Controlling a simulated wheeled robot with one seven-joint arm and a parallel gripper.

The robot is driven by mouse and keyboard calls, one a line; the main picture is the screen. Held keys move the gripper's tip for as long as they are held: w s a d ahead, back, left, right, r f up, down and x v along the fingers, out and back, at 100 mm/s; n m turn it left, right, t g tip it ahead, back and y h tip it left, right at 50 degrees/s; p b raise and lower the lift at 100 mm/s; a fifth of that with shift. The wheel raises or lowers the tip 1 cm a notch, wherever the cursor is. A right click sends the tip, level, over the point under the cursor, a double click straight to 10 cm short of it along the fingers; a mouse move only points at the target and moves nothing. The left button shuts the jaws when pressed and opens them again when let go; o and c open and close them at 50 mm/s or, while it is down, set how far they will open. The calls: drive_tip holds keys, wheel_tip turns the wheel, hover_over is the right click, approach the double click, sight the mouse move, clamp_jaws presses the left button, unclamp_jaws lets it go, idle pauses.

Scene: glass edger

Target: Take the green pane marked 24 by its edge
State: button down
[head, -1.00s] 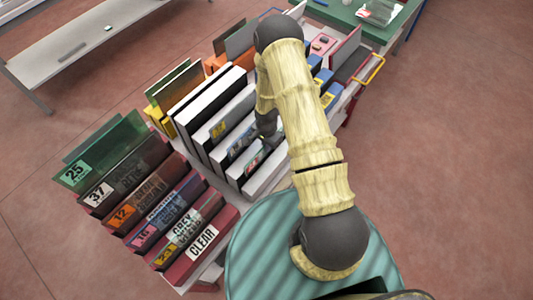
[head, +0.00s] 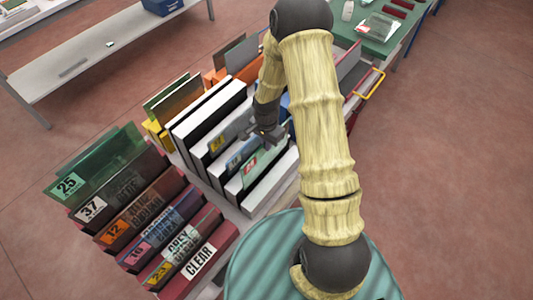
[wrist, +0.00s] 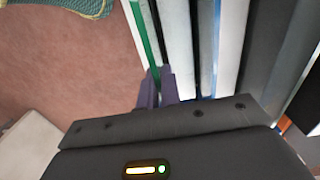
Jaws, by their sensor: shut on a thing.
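A green pane (head: 267,160) stands on edge in the front slot of the white rack in the head view. It has a small red-and-white label at its lower left, too small to read. My gripper (head: 271,136) is over its top edge, shut on it. In the wrist view my gripper's dark fingers (wrist: 158,86) are close together at the end of the green pane (wrist: 143,32), which shows as a thin green strip. The fingers hide the part of the edge they hold.
The white rack (head: 261,193) holds other panes close behind the green one, with blue and yellow labels. A dark red rack (head: 225,236) at left holds several marked panes, including a green one marked 25 (head: 112,160). Open floor (head: 440,190) lies at right.

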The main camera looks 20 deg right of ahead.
wheel_tip(320, 180, up, 8)
drive_tip(key=shift+f+b, duration=0.1)
drive_tip(key=shift+b, duration=0.7)
